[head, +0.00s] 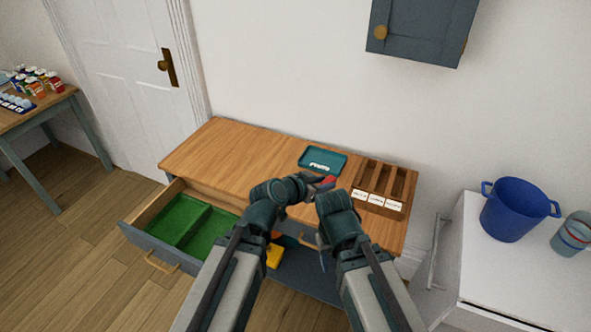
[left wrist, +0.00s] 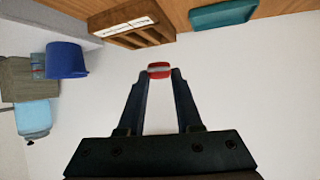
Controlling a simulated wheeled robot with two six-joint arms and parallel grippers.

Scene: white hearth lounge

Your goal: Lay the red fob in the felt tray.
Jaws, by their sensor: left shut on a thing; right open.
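The red fob (head: 326,183) is held between the fingertips of my left gripper (head: 318,185), above the wooden cabinet top. The left wrist view shows the fob (left wrist: 159,67), red with a pale band, pinched at the tips of the left gripper (left wrist: 159,74). A shallow teal tray (head: 334,157) with white lettering lies on the cabinet top beyond the gripper, apart from the fob. That tray also shows in the left wrist view (left wrist: 222,14). My right gripper (head: 322,260) is open, low in front of the cabinet, mostly hidden by its own arm.
A wooden rack (head: 375,188) with labelled slots stands right of the teal tray. An open drawer (head: 150,238) lined in green is at the left. A yellow object (head: 273,256) shows below the top. A blue pot (head: 514,212) stands on the white unit. The cabinet top's left is clear.

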